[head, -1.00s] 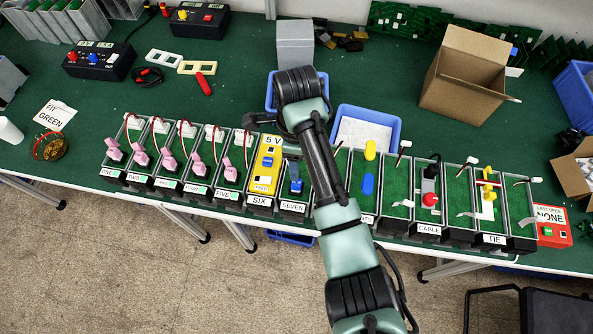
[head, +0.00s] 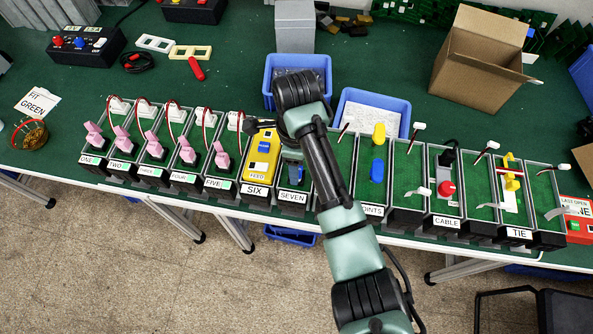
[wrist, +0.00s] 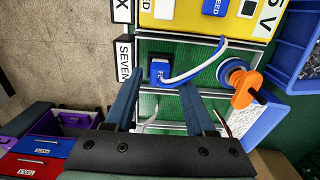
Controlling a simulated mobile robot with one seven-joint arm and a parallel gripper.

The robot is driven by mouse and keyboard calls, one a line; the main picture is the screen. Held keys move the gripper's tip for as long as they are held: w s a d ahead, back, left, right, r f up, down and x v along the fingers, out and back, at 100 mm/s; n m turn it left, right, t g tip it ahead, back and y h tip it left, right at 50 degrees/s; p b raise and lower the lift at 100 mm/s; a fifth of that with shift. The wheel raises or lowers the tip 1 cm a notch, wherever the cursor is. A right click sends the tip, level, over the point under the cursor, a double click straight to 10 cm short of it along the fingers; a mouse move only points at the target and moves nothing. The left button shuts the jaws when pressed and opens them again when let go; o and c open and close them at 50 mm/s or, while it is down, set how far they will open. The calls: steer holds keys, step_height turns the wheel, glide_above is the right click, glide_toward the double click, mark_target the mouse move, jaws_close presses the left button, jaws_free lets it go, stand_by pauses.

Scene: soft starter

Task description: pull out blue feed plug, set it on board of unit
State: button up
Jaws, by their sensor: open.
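A blue plug marked FEED (wrist: 161,72) with a white cable sits in the tray labelled SEVEN (wrist: 125,62); the wrist view shows it just beyond my fingertips. My gripper (wrist: 157,84) is open, its two fingers either side of the plug's line, with no visible grip on it. In the head view my gripper (head: 292,162) is over SEVEN and partly hides the plug. The green board (wrist: 200,58) of SEVEN shows beside the plug, crossed by the cable. The yellow unit SIX (head: 259,173), with another blue FEED part (wrist: 215,6), stands next to it.
Trays with pink clips (head: 153,146) stand left of SIX. Right of SEVEN are more trays, including CABLE (head: 447,222) and TIE (head: 516,233). An orange and blue part (wrist: 247,84) lies near the plug in the wrist view. Blue bins (head: 368,104) stand behind.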

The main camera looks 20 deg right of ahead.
steer(key=shift+f, duration=0.25)
jaws_close()
stand_by(0.4)
steer(key=shift+r+p, duration=1.8)
steer(key=shift+p, duration=0.4)
